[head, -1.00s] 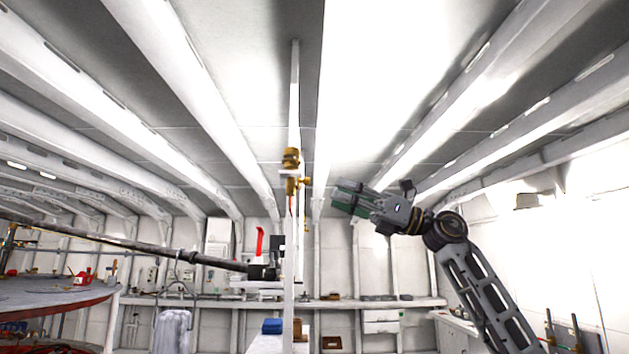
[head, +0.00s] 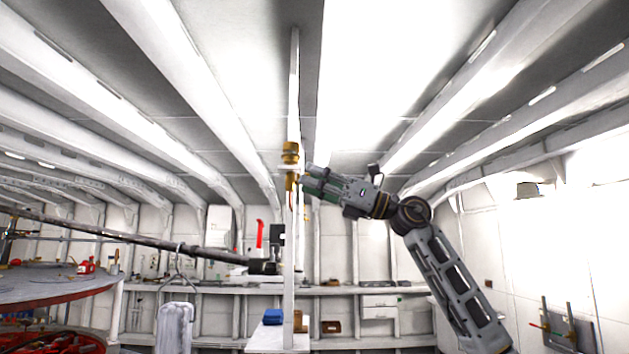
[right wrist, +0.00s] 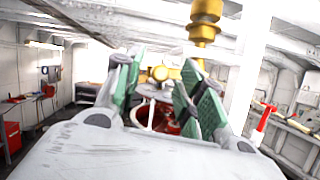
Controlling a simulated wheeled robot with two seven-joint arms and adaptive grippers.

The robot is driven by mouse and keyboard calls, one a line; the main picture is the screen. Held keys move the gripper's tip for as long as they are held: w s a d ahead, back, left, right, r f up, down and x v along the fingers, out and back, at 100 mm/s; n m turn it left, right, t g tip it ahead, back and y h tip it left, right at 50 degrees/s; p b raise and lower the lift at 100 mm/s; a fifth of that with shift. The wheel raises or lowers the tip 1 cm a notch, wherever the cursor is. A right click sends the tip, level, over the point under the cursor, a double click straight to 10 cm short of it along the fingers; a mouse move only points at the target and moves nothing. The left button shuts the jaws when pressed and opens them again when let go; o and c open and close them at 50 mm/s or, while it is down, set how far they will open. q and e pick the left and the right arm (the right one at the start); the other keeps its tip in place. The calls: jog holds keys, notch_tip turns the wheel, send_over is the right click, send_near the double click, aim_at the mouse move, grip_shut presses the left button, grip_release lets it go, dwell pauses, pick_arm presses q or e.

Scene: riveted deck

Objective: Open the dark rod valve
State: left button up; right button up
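A brass valve (head: 291,154) is mounted on a slim white post, and its upper body also shows in the right wrist view (right wrist: 204,22). A long dark rod (head: 150,241) runs in from the left to a dark block (head: 262,267) near the post. I cannot tell which part the task calls the dark rod valve. My left gripper is not in view.
A red upright lever (head: 260,234) stands behind the post. A round table (head: 60,283) is at the left. A shelf (head: 350,289) with small items crosses the back wall. Ceiling beams run overhead.

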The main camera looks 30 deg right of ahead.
grip_shut()
